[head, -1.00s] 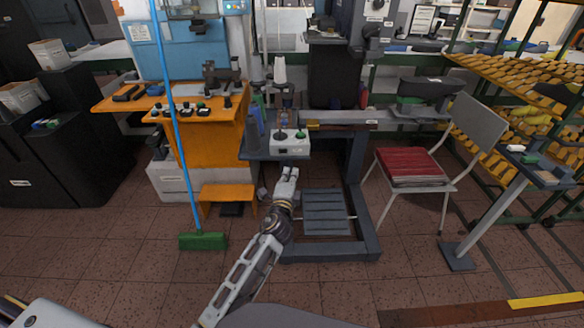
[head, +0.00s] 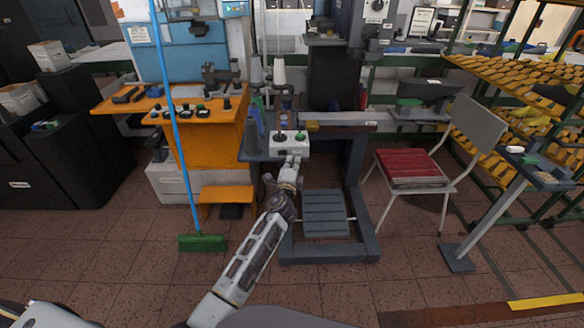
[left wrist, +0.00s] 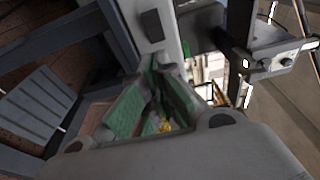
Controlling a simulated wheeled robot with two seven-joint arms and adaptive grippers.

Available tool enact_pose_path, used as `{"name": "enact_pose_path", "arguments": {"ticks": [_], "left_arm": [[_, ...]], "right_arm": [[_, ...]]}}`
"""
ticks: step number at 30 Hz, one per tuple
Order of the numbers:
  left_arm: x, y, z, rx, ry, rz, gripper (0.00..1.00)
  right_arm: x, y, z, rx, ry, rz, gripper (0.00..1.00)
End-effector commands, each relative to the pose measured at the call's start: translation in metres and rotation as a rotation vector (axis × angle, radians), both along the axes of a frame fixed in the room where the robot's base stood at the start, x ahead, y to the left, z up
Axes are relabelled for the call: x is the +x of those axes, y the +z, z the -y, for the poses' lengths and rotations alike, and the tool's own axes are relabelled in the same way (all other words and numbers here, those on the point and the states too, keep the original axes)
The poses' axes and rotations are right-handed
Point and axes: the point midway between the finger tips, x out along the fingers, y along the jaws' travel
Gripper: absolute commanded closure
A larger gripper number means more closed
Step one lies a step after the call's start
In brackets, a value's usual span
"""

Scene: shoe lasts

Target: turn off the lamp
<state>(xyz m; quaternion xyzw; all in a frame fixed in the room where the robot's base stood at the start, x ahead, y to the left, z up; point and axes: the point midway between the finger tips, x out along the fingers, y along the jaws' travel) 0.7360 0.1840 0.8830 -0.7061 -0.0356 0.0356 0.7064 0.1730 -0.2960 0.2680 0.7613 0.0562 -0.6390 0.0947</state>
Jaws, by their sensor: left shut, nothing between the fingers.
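A small white control box (head: 289,142) with dark and green knobs on top stands at the front edge of the grey machine in the head view. In the left wrist view a pale panel (left wrist: 160,50) with a dark rectangular switch (left wrist: 151,25) is just beyond my fingers. My left gripper (head: 293,163) is at the front of the box, shut and empty; its greenish fingers (left wrist: 155,85) show in the left wrist view. I cannot tell whether it touches the switch. No lit lamp can be made out. My right gripper is not in view.
A slatted grey pedal (head: 325,212) sits below inside the machine frame. A chair with a red seat (head: 406,165) stands to the right. An orange bench (head: 180,105) and a green broom (head: 203,243) are on the left. The front floor is clear.

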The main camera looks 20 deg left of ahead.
Motion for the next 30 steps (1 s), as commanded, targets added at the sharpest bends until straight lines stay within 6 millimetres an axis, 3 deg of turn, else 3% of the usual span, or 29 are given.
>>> {"name": "enact_pose_path", "arguments": {"ticks": [10,30], "left_arm": [[0.020,0.000,-0.002,0.000,0.000,-0.001,1.00],[0.022,0.000,-0.004,0.002,-0.018,-0.001,1.00]], "right_arm": [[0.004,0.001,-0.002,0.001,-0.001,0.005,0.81],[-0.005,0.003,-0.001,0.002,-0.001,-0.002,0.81]]}}
